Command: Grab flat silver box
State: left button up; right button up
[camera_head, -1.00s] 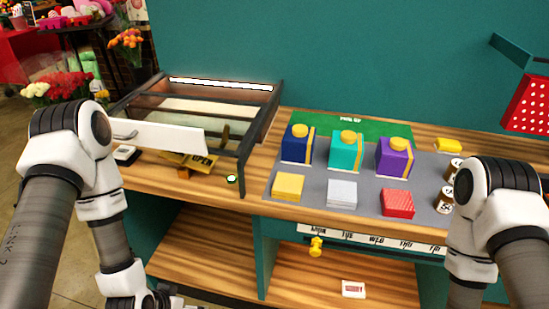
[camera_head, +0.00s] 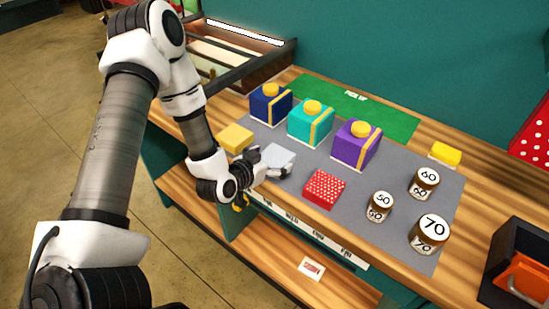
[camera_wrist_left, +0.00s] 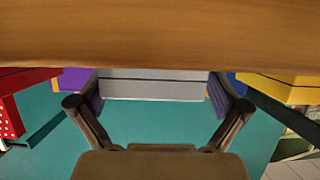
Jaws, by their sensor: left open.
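The flat silver box (camera_head: 278,157) lies on the grey mat between a yellow flat box and a red dotted one. My left gripper (camera_head: 268,164) is at its near side, open, and partly covers it. In the left wrist view, the silver box (camera_wrist_left: 150,87) sits ahead between the two spread fingers (camera_wrist_left: 160,104). I cannot tell whether the fingers touch it. My right gripper is not in view.
The yellow box (camera_head: 235,138) and red dotted box (camera_head: 324,188) are close on either side. Navy (camera_head: 270,106), teal (camera_head: 306,127) and purple (camera_head: 352,147) boxes stand behind. Numbered jars, including one marked 70 (camera_head: 429,232), stand to the right.

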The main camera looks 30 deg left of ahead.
pick_arm(q)
jog(key=shift+d+r, duration=0.15)
jog(key=shift+d, duration=0.4)
jog(key=shift+a, duration=0.15)
jog(key=c, duration=1.1)
